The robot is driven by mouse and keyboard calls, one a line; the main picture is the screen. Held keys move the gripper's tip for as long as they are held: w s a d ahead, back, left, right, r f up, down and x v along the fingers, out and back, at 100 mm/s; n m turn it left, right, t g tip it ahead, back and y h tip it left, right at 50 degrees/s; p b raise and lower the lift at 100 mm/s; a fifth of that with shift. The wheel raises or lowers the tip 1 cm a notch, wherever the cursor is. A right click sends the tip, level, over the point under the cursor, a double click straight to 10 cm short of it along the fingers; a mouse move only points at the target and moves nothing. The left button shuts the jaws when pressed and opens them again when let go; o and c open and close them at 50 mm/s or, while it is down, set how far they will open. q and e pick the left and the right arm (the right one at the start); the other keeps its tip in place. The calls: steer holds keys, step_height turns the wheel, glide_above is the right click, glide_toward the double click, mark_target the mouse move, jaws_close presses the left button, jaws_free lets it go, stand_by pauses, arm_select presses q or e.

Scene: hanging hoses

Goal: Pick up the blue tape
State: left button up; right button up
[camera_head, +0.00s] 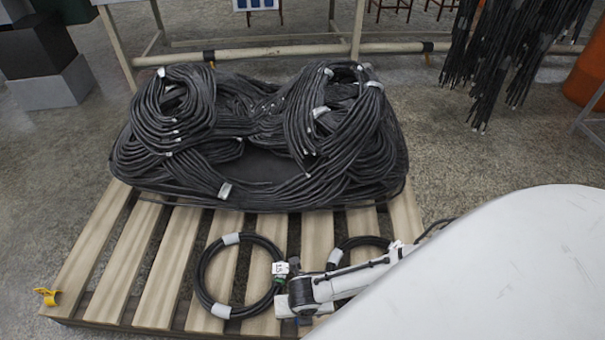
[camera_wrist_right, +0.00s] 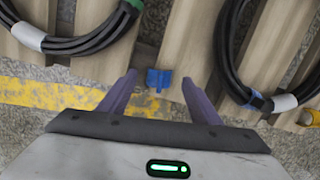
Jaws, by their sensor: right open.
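The blue tape (camera_wrist_right: 159,79) is a small blue piece at the near edge of the pallet in the right wrist view. It lies beyond my right gripper (camera_wrist_right: 159,79), in line with the gap between its two purple fingers. The fingers are spread, with nothing visible held between them. I cannot tell how far the tape is below or beyond the tips. In the head view my right arm reaches in from the right to the pallet's front edge, and I cannot make out the tape there. My left gripper is not in view.
Two black hose coils, the left one (camera_head: 204,284) with white bands, lie on the wooden pallet (camera_head: 88,255). The right coil (camera_wrist_right: 228,60) has a blue band (camera_wrist_right: 257,102). A big hose pile (camera_head: 262,115) is behind. Yellow tape (camera_head: 46,296) sits at the pallet's left corner.

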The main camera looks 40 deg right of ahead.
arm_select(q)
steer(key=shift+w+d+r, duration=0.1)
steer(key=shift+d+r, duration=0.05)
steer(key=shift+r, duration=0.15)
arm_select(e)
steer(key=shift+w+f, duration=0.1)
steer(key=shift+f, duration=0.25)
steer(key=shift+c, duration=0.5)
steer(key=c, duration=1)
steer(key=shift+r, duration=0.15)
step_height(320, 180, up, 9)
steer(key=p, duration=0.5)
steer(key=shift+r+p, duration=0.35)
steer(key=shift+r, duration=0.05)
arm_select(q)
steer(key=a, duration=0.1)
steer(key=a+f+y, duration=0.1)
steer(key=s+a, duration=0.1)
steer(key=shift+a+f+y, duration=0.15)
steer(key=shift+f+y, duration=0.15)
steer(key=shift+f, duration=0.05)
